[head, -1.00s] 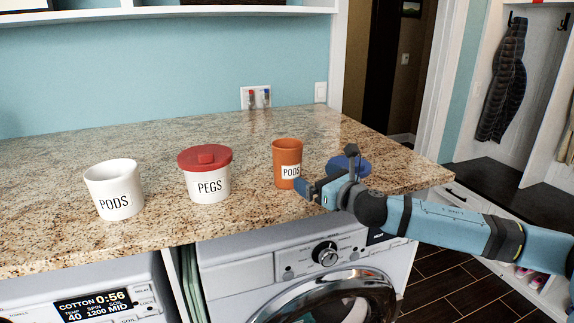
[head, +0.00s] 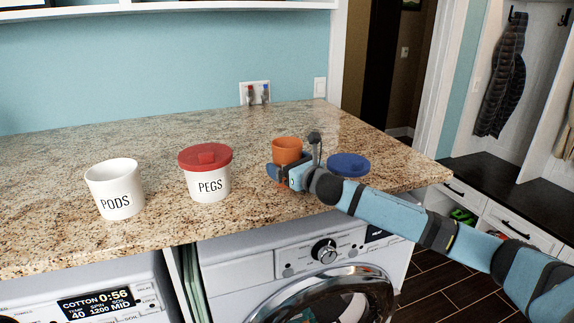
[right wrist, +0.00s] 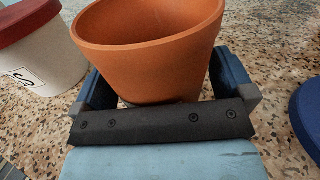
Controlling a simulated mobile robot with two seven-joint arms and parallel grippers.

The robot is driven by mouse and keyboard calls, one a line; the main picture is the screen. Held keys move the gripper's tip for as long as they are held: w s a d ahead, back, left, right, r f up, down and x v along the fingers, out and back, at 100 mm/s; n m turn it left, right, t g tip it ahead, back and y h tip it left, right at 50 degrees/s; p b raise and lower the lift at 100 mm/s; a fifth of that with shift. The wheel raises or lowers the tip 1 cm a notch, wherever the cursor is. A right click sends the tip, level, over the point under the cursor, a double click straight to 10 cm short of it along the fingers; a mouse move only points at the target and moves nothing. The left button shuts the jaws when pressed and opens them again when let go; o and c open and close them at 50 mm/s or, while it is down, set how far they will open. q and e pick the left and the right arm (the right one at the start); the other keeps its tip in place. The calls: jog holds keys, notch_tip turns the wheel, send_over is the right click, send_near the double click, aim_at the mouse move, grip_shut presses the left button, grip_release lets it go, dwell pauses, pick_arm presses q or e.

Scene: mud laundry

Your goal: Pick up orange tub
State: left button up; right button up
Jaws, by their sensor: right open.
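The orange tub (head: 287,148) stands upright on the granite counter, open at the top; its lower part is hidden behind my gripper in the head view. My right gripper (head: 282,172) is low at the tub's near side. In the right wrist view the tub (right wrist: 150,60) sits between the two dark blue fingers of my right gripper (right wrist: 162,85), one on each side. The jaws are open, and I cannot tell whether either finger touches the tub. My left gripper is not in view.
On the counter (head: 150,235), a white pegs tub with a red lid (head: 207,183) and a white pods tub (head: 115,188) stand to the left. A blue round lid (head: 349,165) is close on the right. The counter behind is clear.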

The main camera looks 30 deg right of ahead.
jog(key=c, duration=0.9)
jog(key=shift+o, duration=0.2)
